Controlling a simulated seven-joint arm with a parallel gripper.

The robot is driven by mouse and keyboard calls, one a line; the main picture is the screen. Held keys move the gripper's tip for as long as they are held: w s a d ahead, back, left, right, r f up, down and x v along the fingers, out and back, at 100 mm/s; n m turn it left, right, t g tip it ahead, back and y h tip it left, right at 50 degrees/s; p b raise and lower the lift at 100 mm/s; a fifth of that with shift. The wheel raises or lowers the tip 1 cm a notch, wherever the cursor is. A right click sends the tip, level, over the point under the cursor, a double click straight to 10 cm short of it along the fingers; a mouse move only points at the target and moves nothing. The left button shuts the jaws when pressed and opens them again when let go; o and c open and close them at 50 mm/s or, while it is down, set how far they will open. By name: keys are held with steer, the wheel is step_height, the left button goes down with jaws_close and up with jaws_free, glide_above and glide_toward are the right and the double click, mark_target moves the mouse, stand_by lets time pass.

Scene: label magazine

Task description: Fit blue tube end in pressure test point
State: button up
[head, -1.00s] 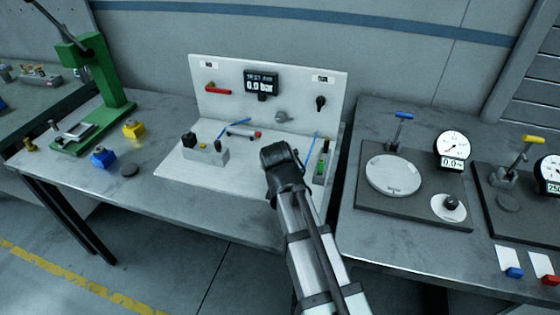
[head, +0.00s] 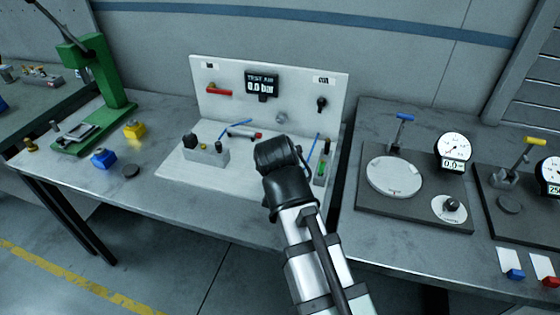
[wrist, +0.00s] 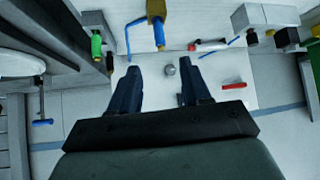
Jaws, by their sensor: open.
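One thin blue tube (head: 312,146) stands tilted at the right of the white test panel. It also shows in the wrist view (wrist: 129,38), left of my fingers. A second thin blue piece (head: 222,130) shows at the left of the panel base, and in the wrist view (wrist: 236,40). A round grey fitting (head: 281,117) sits on the upright panel; in the wrist view (wrist: 170,69) it appears between my fingers. I cannot tell for sure which part is the pressure test point. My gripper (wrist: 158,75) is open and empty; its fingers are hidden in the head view.
The white panel (head: 225,72) carries a red lever (head: 217,91), a black knob (head: 321,102) and a display (head: 262,84) reading 0.0 bar. A grey block (head: 206,155) stands left. A yellow-and-blue part (wrist: 156,12) shows in the wrist view. A green-marked holder (head: 321,172) stands right.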

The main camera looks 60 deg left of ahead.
steer(key=shift+v, duration=1)
